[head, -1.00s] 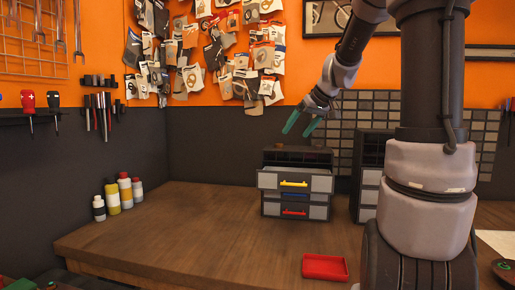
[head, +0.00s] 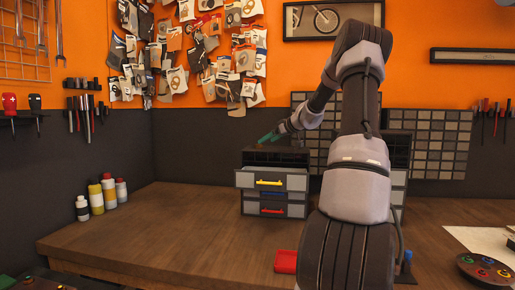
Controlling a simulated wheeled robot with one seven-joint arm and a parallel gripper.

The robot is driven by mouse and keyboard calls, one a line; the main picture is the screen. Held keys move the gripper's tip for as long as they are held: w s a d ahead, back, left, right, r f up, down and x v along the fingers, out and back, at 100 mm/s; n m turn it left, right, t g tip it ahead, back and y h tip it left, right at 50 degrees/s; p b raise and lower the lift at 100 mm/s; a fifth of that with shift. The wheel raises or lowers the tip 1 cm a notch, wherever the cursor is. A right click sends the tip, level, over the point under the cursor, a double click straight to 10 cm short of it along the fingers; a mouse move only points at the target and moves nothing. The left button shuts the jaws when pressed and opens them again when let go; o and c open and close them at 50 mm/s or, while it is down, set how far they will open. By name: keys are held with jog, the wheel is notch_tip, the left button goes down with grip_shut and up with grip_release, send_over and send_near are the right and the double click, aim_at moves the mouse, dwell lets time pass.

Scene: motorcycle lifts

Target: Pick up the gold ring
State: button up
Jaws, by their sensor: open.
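I cannot make out the gold ring for certain. A tiny brownish spot (head: 260,147) on top of the drawer cabinet (head: 280,157) may be it, but it is too small to tell. The cabinet stands on the workbench, with its upper drawer with a yellow handle (head: 270,182) pulled out. My gripper (head: 267,138) has green fingertips and is open just above the cabinet's top, close to that spot. I see the fingers nearly side-on, and nothing shows between them.
A red tray (head: 285,261) lies on the workbench (head: 150,225), partly behind my arm. Several bottles (head: 103,194) stand at the left. A second cabinet (head: 398,175) is partly hidden by my arm. A round palette (head: 487,270) lies at the right. The bench's left-middle is clear.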

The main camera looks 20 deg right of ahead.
aim_at(262, 148)
jog(key=shift+x, duration=2.65)
jog(key=shift+w+d+r, duration=0.15)
jog(key=shift+r, duration=0.05)
grip_shut()
